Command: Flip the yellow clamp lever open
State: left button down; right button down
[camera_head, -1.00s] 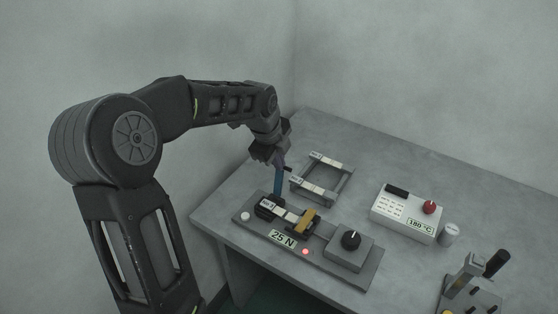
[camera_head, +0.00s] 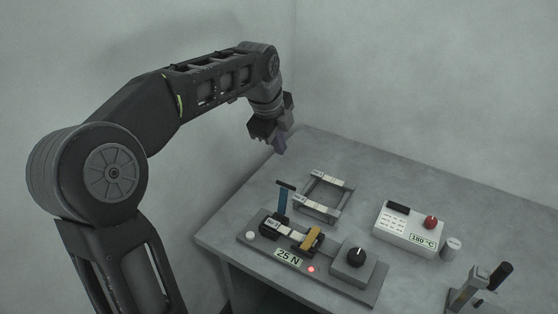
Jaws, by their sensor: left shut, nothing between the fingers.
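The yellow clamp lever (camera_head: 312,240) sits at the right end of the clamp fixture and is tilted across the black clamp block there. The fixture stands on a grey base plate (camera_head: 258,252) with a "25 N" label and a lit red lamp (camera_head: 311,269). My left gripper (camera_head: 281,147) is shut and empty in the air, above and apart from the blue lever. My right gripper is not in view.
A black knob on a grey box (camera_head: 353,268) stands right of the yellow lever. A grey frame (camera_head: 322,196) lies behind the fixture. A white "180 °C" box (camera_head: 409,230) with a red knob and a small metal cylinder (camera_head: 452,247) stand to the right. A lever press (camera_head: 473,290) is front right.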

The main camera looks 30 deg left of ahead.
aim_at(303, 249)
jog(key=k+l, duration=0.85)
